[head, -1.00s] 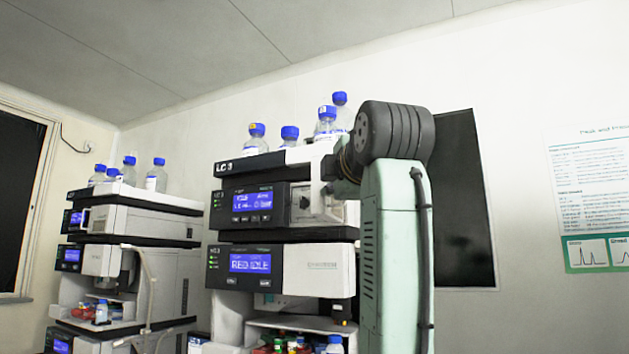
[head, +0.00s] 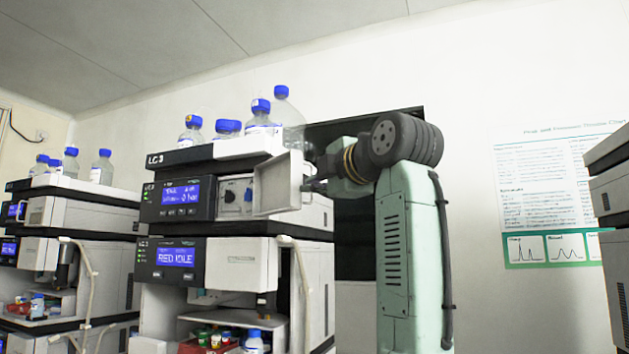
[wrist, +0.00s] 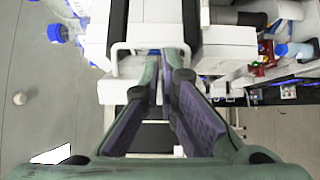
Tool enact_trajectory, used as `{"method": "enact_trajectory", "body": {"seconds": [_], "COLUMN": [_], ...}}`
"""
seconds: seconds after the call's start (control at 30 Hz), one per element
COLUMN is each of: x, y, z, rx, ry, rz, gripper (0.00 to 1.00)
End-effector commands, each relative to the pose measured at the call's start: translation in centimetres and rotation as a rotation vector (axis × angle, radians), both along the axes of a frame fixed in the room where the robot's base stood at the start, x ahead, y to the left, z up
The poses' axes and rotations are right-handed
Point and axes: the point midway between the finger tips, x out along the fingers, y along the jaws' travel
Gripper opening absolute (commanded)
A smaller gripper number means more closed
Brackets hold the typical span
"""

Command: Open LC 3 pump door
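The LC 3 stack (head: 240,215) stands left of centre in the head view. Its top unit, the pump, has a lit blue display (head: 180,196). The pump door (head: 277,185) is a pale shallow panel that stands swung out from the pump front, its recessed inner side showing. The bay (head: 235,197) beside the display is exposed. My gripper (head: 312,185) is at the door's right edge, partly hidden by it. In the wrist view my gripper's fingertips (wrist: 164,62) lie close together at a white loop handle (wrist: 150,46). Whether they pinch it is unclear.
Blue-capped bottles (head: 262,118) stand on top of the LC 3 stack. Another stack (head: 70,215) is on the left. A unit below (head: 240,262) shows a second display, and small vials (head: 222,340) sit lower. A grey cabinet (head: 610,215) is at the right edge.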

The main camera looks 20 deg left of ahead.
Motion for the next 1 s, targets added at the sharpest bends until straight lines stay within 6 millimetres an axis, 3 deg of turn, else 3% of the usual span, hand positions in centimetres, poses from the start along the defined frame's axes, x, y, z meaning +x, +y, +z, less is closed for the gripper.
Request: {"method": "enact_trajectory", "body": {"seconds": [0.3, 1.0], "x": [0.94, 1.11], "y": [0.38, 0.40], "z": [-0.23, -0.36], "rx": [-0.002, -0.002], "ry": [0.005, 0.008], "rz": [0.072, 0.072], "gripper": [0.00, 0.00]}}
